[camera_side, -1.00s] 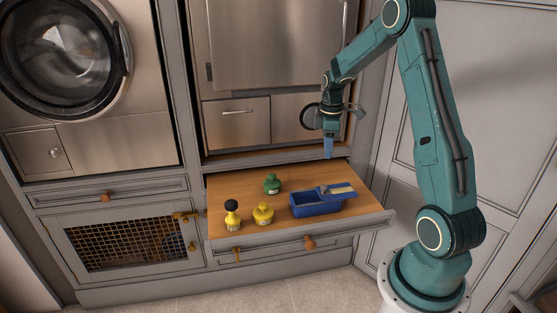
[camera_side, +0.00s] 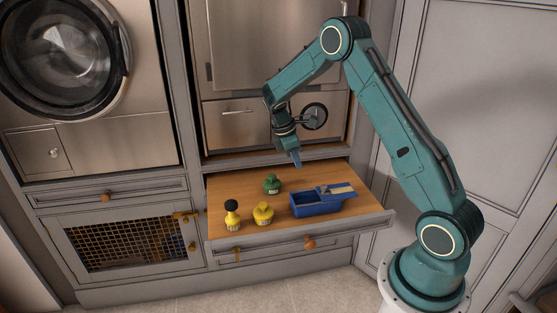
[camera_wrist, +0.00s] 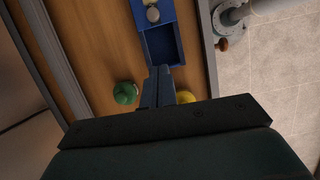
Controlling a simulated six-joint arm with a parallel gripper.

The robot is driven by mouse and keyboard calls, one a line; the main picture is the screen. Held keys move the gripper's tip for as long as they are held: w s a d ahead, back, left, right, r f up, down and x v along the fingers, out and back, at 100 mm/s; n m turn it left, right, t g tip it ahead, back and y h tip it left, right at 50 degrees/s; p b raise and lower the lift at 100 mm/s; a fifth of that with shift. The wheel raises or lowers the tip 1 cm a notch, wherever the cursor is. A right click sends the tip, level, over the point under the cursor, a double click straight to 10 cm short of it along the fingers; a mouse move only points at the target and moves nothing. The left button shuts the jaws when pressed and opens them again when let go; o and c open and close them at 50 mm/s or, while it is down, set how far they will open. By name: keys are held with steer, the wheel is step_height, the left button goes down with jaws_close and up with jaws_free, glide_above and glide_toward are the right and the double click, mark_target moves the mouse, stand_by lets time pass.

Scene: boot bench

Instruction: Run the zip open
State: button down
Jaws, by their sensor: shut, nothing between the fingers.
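I see no zip that I can make out in either view. My gripper (camera_side: 297,163) is shut and empty, above the back of the board and apart from everything. Its blue-grey fingers (camera_wrist: 161,72) point towards the box in the wrist view.
A green bottle (camera_side: 272,184), a squat yellow bottle (camera_side: 263,214) and a yellow bottle with a black top (camera_side: 231,217) stand left of the box. Steel cabinet fronts (camera_side: 232,122) rise behind the board. The board's back left is bare.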

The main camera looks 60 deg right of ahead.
steer(key=shift+w+a+f+h, duration=0.2)
steer(key=shift+w+a+h, duration=0.15)
steer(key=shift+a, duration=0.3)
glide_toward(319, 194)
steer(key=f, duration=0.1)
steer(key=w+a+f, duration=0.1)
steer(key=f, duration=0.2)
steer(key=shift+w+a+f, duration=0.15)
steer(key=shift+w+a, duration=0.15)
steer(key=shift+w, duration=0.05)
steer(key=shift+s+d, duration=1.4)
